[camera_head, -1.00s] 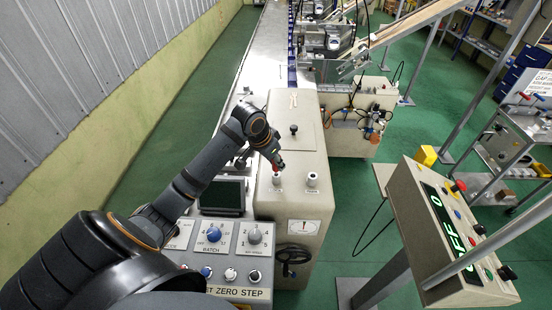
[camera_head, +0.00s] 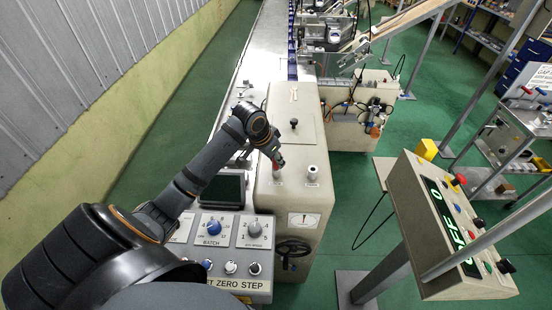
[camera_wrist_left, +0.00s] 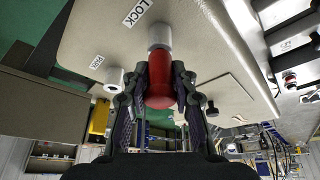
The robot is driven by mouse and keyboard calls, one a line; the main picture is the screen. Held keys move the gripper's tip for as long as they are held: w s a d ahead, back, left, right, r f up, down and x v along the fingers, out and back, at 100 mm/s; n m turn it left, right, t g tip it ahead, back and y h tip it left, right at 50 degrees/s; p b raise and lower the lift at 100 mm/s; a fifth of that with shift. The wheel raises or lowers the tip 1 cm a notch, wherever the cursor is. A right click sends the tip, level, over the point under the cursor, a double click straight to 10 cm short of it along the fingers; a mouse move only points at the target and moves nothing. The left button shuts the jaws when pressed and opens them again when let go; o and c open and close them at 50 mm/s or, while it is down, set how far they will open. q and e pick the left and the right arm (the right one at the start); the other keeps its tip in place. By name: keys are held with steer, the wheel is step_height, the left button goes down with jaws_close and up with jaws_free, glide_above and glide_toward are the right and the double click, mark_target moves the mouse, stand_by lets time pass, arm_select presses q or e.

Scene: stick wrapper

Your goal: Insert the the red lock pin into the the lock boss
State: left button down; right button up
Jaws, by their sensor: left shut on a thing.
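The red lock pin (camera_wrist_left: 159,80) is held between the fingers of my left gripper (camera_wrist_left: 155,92), which is shut on it. The lock boss (camera_wrist_left: 159,36), a pale round post beside the LOCK label, lies straight beyond the pin in the left wrist view. The pin's far end meets or overlaps the boss there; I cannot tell how deep it sits. In the head view my left gripper (camera_head: 273,155) is above the boss (camera_head: 277,181), with the red pin (camera_head: 277,165) between them. My right gripper is not in view.
A similar park boss (camera_head: 312,172) with a dark hole stands to the right; it also shows in the left wrist view (camera_wrist_left: 113,78). A black knob (camera_head: 294,123) stands behind. A control panel (camera_head: 225,240) with dials lies in front, and a handwheel (camera_head: 293,251) at the machine's front.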

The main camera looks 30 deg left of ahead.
arm_select(q)
steer(key=c, duration=1)
jaws_free()
steer(key=v, duration=1.2)
